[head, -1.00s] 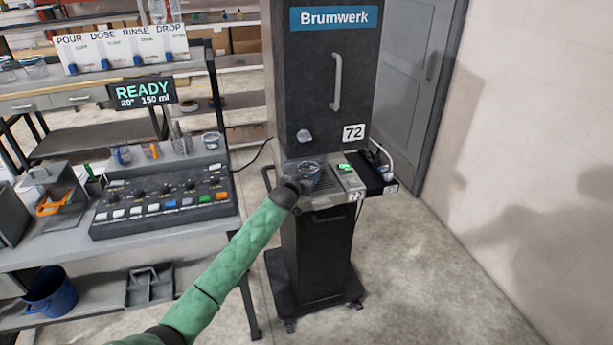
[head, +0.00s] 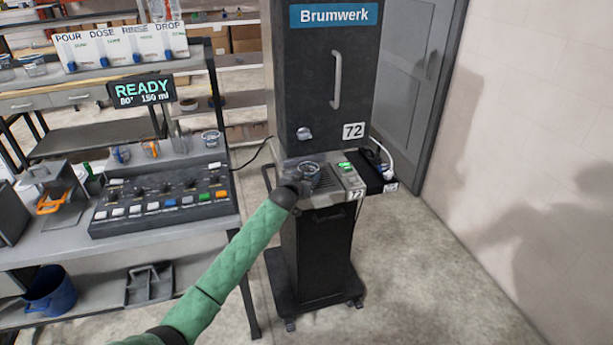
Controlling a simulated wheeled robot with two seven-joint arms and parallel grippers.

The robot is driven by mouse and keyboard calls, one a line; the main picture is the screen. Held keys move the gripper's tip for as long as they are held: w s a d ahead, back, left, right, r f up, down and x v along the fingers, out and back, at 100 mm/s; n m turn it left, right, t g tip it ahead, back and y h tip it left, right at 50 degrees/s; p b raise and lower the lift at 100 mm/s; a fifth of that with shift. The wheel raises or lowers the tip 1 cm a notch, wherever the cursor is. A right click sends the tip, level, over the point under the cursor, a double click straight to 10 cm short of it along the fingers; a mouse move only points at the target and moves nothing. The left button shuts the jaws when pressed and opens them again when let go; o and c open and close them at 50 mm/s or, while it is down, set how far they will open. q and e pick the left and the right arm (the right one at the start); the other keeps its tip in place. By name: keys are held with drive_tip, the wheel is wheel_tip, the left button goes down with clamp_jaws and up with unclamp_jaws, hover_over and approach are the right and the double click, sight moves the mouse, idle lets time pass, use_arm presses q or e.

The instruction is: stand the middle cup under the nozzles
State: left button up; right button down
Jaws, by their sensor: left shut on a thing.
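A clear cup with a dark rim (head: 309,168) is at the drip tray (head: 328,184) of the dark Brumwerk machine (head: 325,80), below its front nozzle knob (head: 304,133). My left gripper (head: 300,183) reaches in from the lower left and is shut on this cup. The fingers are small and partly hidden by the wrist, and I cannot tell whether the cup's base touches the tray. Other cups stand on the bench shelf at left: one clear cup (head: 211,139), one with orange (head: 151,149) and one with blue (head: 121,154). My right gripper is not in view.
A control panel (head: 163,200) with knobs and coloured buttons lies on the bench left of the machine. A display (head: 141,91) reads READY. A black box with a cable (head: 374,172) sits right of the tray. The floor at right is clear.

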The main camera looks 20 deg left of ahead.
use_arm(q)
drive_tip(key=shift+f, duration=0.25)
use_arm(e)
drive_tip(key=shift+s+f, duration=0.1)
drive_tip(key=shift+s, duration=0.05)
use_arm(q)
drive_tip(key=o, duration=1.1)
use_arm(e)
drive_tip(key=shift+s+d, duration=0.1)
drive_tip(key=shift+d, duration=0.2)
